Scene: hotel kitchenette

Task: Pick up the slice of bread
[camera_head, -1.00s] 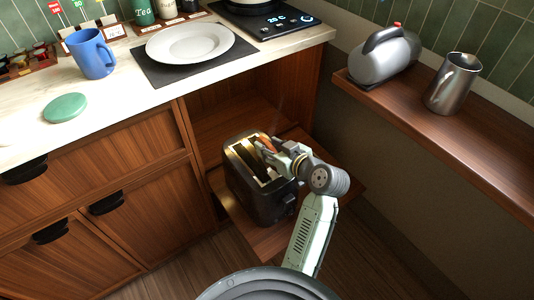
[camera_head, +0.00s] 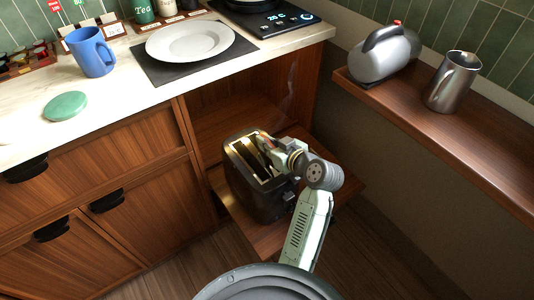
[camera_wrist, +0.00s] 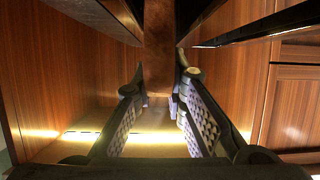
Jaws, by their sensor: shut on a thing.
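The slice of bread (camera_wrist: 158,45) shows in the wrist view as an upright brown slab, seen edge-on between the two fingers. My gripper (camera_wrist: 161,75) is shut on it, one finger on each side. In the head view my gripper (camera_head: 268,143) is over the top of the black toaster (camera_head: 255,196), at the far end of its slots. The bread is mostly hidden there by the gripper. How deep the slice sits in the slot cannot be told.
The toaster stands on a low pull-out wooden shelf (camera_head: 268,241) under the counter. A white plate (camera_head: 190,42) lies on a dark mat. A blue mug (camera_head: 93,52) stands to its left. A steel pitcher (camera_head: 452,82) and a kettle (camera_head: 385,55) are on the right ledge.

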